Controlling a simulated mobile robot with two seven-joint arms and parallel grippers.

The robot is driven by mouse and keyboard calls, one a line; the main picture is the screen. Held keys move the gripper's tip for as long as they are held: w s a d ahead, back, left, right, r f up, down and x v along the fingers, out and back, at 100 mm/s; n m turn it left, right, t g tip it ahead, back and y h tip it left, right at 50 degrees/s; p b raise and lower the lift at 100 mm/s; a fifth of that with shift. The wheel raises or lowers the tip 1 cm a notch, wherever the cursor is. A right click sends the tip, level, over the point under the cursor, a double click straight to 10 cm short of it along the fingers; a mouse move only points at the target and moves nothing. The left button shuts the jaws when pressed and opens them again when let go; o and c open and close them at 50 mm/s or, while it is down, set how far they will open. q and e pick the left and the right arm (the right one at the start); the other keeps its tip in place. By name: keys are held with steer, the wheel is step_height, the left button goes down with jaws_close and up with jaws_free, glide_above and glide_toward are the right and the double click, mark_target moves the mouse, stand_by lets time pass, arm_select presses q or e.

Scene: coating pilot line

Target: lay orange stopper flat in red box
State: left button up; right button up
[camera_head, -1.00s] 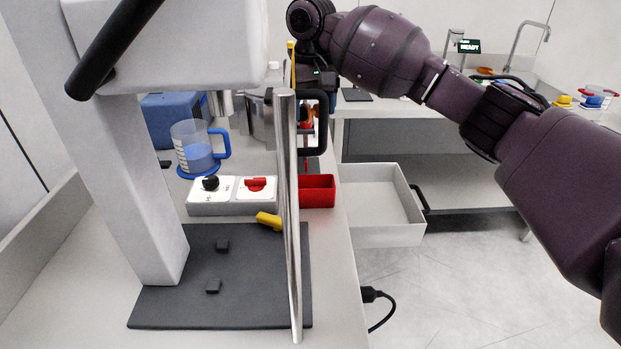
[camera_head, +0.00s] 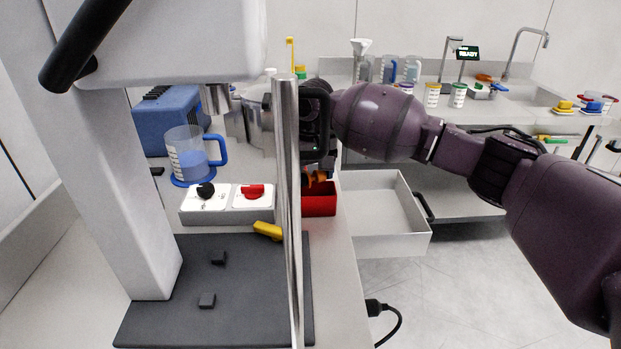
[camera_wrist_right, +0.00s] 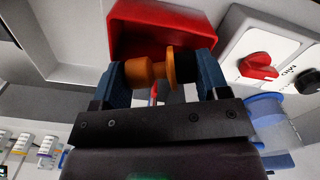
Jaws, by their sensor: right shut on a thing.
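The orange stopper (camera_head: 317,177) is between the fingers of my right gripper (camera_head: 319,170), just above or at the top of the red box (camera_head: 320,203). In the right wrist view, the blue-grey fingers (camera_wrist_right: 165,77) are shut on the orange stopper (camera_wrist_right: 146,73), whose long axis runs from finger to finger. The red box (camera_wrist_right: 160,22) shows behind it there. I cannot tell whether the stopper touches the box. A metal post hides the box's left part in the head view. My left gripper is not in view.
The vertical metal post (camera_head: 287,230) stands close left of the box. A white switch panel (camera_head: 228,203) with black and red knobs and a blue-handled jug (camera_head: 190,158) are further left. An open white drawer (camera_head: 385,215) is at right.

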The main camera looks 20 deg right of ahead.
steer(key=shift+f, duration=0.6)
steer(key=shift+r, duration=0.15)
steer(key=shift+f, duration=0.6)
steer(key=o, duration=0.9)
steer(key=shift+s+f, duration=0.1)
steer(key=shift+f, duration=0.1)
